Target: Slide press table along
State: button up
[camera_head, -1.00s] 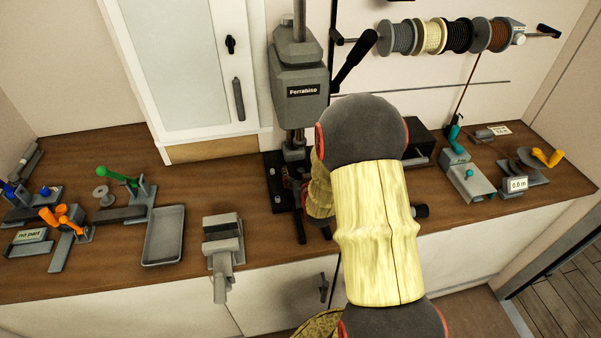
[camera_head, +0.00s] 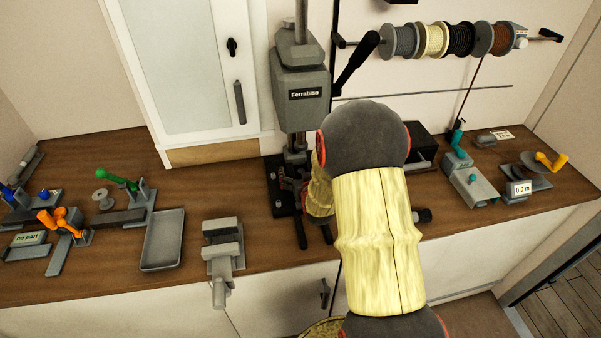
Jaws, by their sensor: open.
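The grey press (camera_head: 300,88), labelled Ferrabiso, stands at the back of the bench with a black lever at its right. Its dark base (camera_head: 283,205) rests on the brown bench, with two bars reaching toward the front edge. My arm's cream sleeve comes in from the lower right, and the wrist lies against the right side of the press base in the picture. My gripper (camera_head: 290,184) is open at the press base, below the press head, and only a small dark red part of it shows. The press table is mostly hidden, and I cannot tell whether the gripper touches it.
A grey vise (camera_head: 222,250) stands left of the press at the bench's front. A shallow grey tray (camera_head: 163,240) and fixtures with orange and green handles lie farther left. Right of my arm are a teal-topped device (camera_head: 470,182) and a yellow-handled reel (camera_head: 532,168). Spools hang above.

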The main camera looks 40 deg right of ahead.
jog(key=v, duration=1.2)
dwell(0.6)
jog(key=shift+w+a+r, duration=0.15)
jog(key=shift+a+r, duration=0.05)
jog(key=a+r+n+g+y, duration=0.1)
jog(key=a+r+n+y, duration=0.1)
jog(key=a+r, duration=0.45)
jog(key=a+r+n+g+y, duration=0.1)
jog(key=a+r+y, duration=0.15)
jog(key=a, duration=0.65)
jog(key=s+a+r+n+g+y, duration=0.1)
jog(key=s+a+r+g, duration=0.1)
jog(key=s+a, duration=0.4)
jog(key=s+a+r+n+g+y+b, duration=0.1)
jog(key=s+a+r+n, duration=0.1)
jog(key=s+a, duration=0.4)
jog(key=s+r, duration=0.1)
jog(key=s, duration=0.3)
jog(key=shift+a+r+g, duration=0.25)
jog(key=shift+r+g, duration=0.1)
jog(key=shift+g, duration=0.05)
